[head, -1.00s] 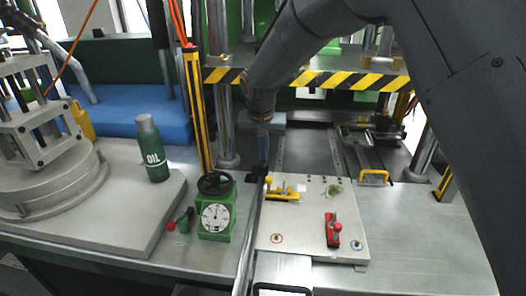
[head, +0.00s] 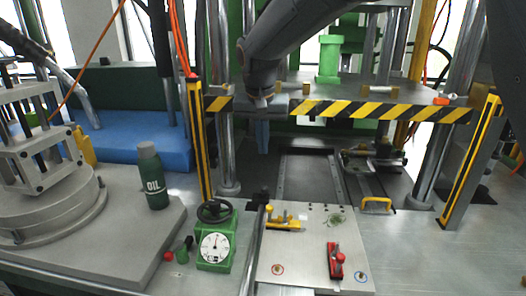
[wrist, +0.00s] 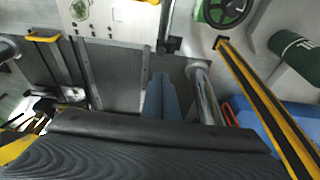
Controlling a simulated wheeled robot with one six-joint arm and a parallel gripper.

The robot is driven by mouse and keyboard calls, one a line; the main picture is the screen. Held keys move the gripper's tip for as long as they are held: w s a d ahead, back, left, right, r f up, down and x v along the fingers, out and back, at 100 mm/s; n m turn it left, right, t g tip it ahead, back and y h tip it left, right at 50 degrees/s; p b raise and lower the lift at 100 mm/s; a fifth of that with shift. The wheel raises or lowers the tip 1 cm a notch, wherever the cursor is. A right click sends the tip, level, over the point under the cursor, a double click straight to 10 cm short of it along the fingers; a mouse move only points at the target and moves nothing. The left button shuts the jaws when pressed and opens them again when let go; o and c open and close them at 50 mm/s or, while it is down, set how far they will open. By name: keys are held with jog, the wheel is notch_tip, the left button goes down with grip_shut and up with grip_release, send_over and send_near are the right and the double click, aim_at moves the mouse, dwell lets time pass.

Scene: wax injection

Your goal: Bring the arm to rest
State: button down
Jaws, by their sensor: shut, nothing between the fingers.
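My gripper (head: 262,138) hangs from my dark arm, in front of the press opening, with its blue fingers pointing down. The fingers are shut with nothing between them. They also show in the wrist view (wrist: 160,98). The gripper is above and behind the light plate (head: 300,262) and touches nothing that I can see. The yellow clamp (head: 284,222) and the red clamp (head: 335,262) sit on that plate.
A striped bar (head: 380,110) crosses the press at the gripper's right, and a yellow-black post (head: 199,140) stands at its left. A green gauge (head: 215,240) and an oil bottle (head: 152,176) stand to the left. A yellow handle (head: 376,204) is at the right.

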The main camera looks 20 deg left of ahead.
dwell(0.4)
jog(key=s+d+f+m+g, duration=0.1)
jog(key=d+f, duration=0.3)
jog(key=d, duration=1.1)
jog(key=s+d+f+m, duration=0.1)
jog(key=d+f, duration=0.3)
jog(key=d, duration=1)
jog(key=s+d+f, duration=0.4)
jog(key=s+d, duration=0.4)
jog(key=d, duration=0.1)
jog(key=s+d+f+m+g+h, duration=0.1)
jog(key=s+d+f, duration=0.2)
jog(key=s+d, duration=0.5)
jog(key=shift+s+d+f, duration=0.35)
jog(key=shift+s+d, duration=0.05)
jog(key=shift+d, duration=0.85)
